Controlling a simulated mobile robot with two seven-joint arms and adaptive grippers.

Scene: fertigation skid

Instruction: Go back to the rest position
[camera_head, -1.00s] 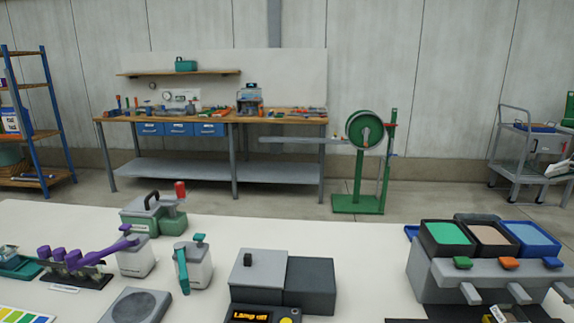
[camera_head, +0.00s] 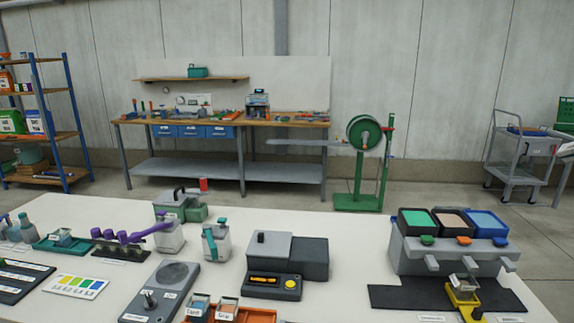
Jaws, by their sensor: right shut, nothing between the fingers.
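No gripper of mine can be made out in the head view, and no part of either arm is clearly visible. The long white table (camera_head: 345,226) stands in front of me. A yellow holder (camera_head: 462,296) with a small labelled vessel is at the dispenser's front, on a black mat (camera_head: 401,294). Whether the dark bit at its lower end belongs to it, I cannot tell.
A grey plate with a round disc (camera_head: 176,274), purple-handled tools (camera_head: 145,231), white canisters (camera_head: 216,243) and an orange tray (camera_head: 262,317) occupy the table's left and middle. Beyond are a workbench (camera_head: 228,120), green reel stand (camera_head: 360,185), blue shelf (camera_head: 55,125) and grey trolley (camera_head: 520,165).

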